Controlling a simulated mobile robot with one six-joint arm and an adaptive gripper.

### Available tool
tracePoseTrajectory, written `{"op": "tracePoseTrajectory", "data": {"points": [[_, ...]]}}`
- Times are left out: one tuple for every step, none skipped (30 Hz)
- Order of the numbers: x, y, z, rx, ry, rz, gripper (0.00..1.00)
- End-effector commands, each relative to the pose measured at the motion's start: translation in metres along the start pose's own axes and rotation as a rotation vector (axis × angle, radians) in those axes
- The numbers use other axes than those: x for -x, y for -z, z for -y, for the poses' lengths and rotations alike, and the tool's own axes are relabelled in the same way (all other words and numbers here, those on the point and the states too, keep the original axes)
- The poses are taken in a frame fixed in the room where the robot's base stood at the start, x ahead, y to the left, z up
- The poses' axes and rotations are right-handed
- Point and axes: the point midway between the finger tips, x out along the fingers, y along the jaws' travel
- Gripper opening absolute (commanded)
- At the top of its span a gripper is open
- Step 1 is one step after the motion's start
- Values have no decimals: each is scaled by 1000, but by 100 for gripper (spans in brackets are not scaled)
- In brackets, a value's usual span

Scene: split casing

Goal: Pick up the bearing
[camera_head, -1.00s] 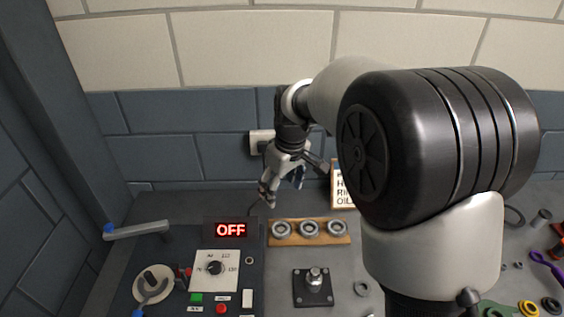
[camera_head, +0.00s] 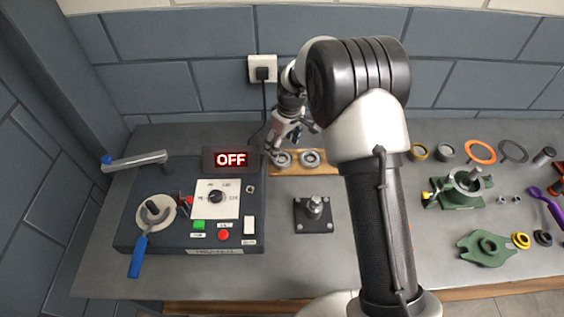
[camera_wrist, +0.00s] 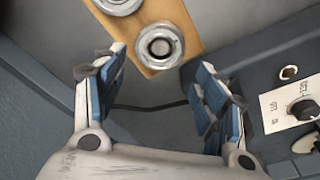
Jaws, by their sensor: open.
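Ring-shaped metal bearings lie on a wooden board. One bearing (camera_head: 282,160) sits at the board's left end and another bearing (camera_head: 311,158) is to its right. In the wrist view the end bearing (camera_wrist: 160,46) lies between and just beyond my fingertips, with a second bearing (camera_wrist: 118,4) cut off at the top edge. The wooden board (camera_wrist: 184,21) is also there. My gripper (camera_head: 292,138) is open and empty, behind and above the board's left end. My arm hides the right part of the board.
A control box (camera_head: 130,238) with an "OFF" display (camera_head: 231,159) stands close by on the left. A black plate with a metal post (camera_head: 313,212) is in front of the board. Green castings (camera_head: 487,249) and rings lie at right. A wall socket (camera_head: 262,68) is behind.

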Motion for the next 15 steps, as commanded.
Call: {"op": "tracePoseTrajectory", "data": {"points": [[-6, 0, 0, 0, 0, 0, 65], [-8, 0, 0, 0, 0, 0, 65], [-10, 0, 0, 0, 0, 0, 65], [-11, 0, 0, 0, 0, 0, 65], [-12, 0, 0, 0, 0, -1, 65], [-13, 0, 0, 0, 0, -1, 65], [-15, -1, 0, 0, 0, -1, 65], [-17, -2, 0, -1, 0, 0, 65], [-21, -3, 0, -1, 0, 0, 65], [-25, -4, 0, -1, 1, 0, 65], [-30, -5, -1, -2, 1, 1, 65], [-36, -7, -1, -2, 2, 1, 65], [-41, -9, -1, -2, 2, 1, 65], [-46, -10, -1, -2, 1, 1, 65], [-52, -10, -1, -1, 2, 1, 65]]}}
